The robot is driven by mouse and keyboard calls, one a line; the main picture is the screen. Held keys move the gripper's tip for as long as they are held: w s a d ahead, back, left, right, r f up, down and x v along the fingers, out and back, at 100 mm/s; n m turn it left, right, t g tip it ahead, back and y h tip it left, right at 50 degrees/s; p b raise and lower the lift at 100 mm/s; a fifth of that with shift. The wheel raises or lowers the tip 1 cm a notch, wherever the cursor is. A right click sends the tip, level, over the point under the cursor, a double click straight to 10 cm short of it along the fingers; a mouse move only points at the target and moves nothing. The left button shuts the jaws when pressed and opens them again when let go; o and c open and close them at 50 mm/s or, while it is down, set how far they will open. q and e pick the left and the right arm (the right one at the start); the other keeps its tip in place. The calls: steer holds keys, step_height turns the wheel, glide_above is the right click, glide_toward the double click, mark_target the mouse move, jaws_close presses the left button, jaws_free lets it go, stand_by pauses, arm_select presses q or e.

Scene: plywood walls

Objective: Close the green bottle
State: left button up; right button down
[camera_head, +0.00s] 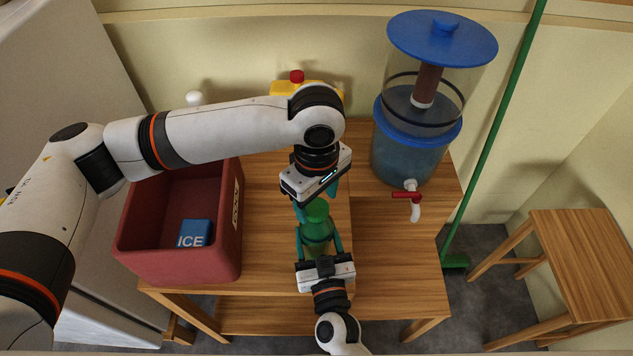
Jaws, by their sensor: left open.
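The green bottle (316,228) stands upright near the front of the wooden table, right of the red crate. My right gripper (319,238) comes in from the front edge, its teal fingers on either side of the bottle's body, gripping it. My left gripper (316,199) is open and points down over the bottle's top, its teal fingertips near the bottle's upper part. The gripper body and fingers partly hide the bottle's top. I cannot make out a separate cap or whether the mouth is covered.
The red crate (228,262) with a blue ice pack (194,233) stands on the table's left. A blue-lidded water dispenser (413,150) with a red-handled tap stands at the back right. A yellow container (283,88) with a red cap is behind my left arm. The table's right front is clear.

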arm_select(q)
steer(key=shift+f, duration=0.7)
